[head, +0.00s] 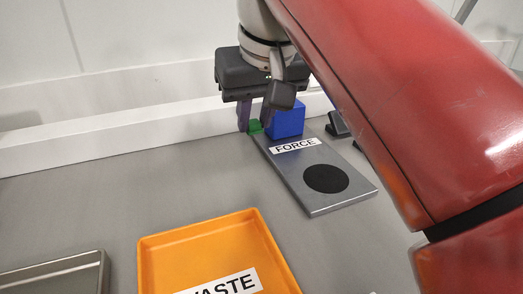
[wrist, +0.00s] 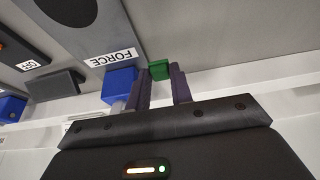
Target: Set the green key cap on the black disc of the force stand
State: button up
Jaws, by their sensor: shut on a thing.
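The green key cap (head: 255,126) is a small green block held between the fingers of my gripper (head: 255,121). It also shows in the wrist view (wrist: 158,69) between the two purple fingertips (wrist: 163,72). My gripper is shut on it, left of the force stand's back end. The force stand (head: 310,190) is a flat grey plate with a FORCE label and a blue block (head: 287,118) at its back. The black disc (head: 326,179) lies bare near its front end. In the wrist view the disc (wrist: 70,10) is cut by the top edge.
An orange WASTE tray (head: 150,255) stands in front of the stand, and a metal tray (head: 60,268) is at the lower left. A white ledge (head: 100,142) runs behind. In the wrist view, another blue block (wrist: 12,107) and dark devices lie left. The counter left of the stand is clear.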

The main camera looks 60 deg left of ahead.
aim_at(253, 167)
jog(key=shift+f+b, duration=1.2)
jog(key=shift+f, duration=2.3)
jog(key=shift+f, duration=0.15)
jog(key=o, duration=0.7)
jog(key=shift+c, duration=0.2)
